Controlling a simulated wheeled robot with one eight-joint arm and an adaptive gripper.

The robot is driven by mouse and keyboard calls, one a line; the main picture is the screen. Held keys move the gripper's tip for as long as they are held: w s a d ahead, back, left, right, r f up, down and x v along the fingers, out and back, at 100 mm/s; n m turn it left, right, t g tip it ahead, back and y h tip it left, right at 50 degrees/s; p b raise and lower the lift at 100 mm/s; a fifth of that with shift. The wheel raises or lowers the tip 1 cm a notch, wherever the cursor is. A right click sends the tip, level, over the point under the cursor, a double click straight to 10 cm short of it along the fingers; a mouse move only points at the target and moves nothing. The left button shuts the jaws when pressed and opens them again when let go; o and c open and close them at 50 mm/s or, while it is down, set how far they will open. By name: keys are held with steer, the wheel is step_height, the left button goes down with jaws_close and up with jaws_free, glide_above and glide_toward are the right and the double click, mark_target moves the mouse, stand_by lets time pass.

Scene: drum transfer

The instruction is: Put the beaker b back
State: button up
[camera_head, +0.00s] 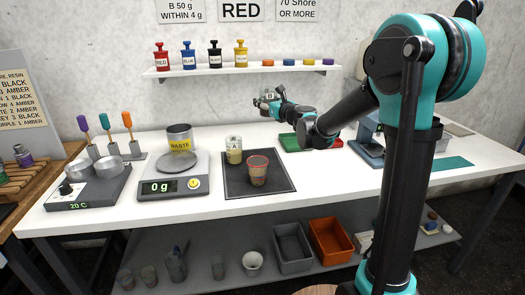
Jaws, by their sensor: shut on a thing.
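My gripper (268,103) is small in the picture, raised above the back of the white table, in front of the wall and below the shelf. It is shut on a small greyish thing that seems to be beaker b; its outline blends with the fingers and no label can be read. Below it, a beaker marked A (234,150) with pale yellow contents stands upright on the black mat (280,183). A red-rimmed cup (257,172) with brownish contents stands in front of it on the mat.
A scale (172,183) reading 0 g, with a waste container (180,138) behind its pan, stands left of the mat. A hot plate (88,190) is farther left. The wall shelf (240,68) holds several bottles. A green tray (290,142) lies right of the mat.

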step_height(320, 180, down, 19)
steer(key=shift+f, duration=0.1)
stand_by(0.6)
steer(key=shift+f, duration=0.1)
steer(key=o, duration=1.5)
steer(key=shift+o, duration=0.3)
steer(key=shift+d, duration=0.1)
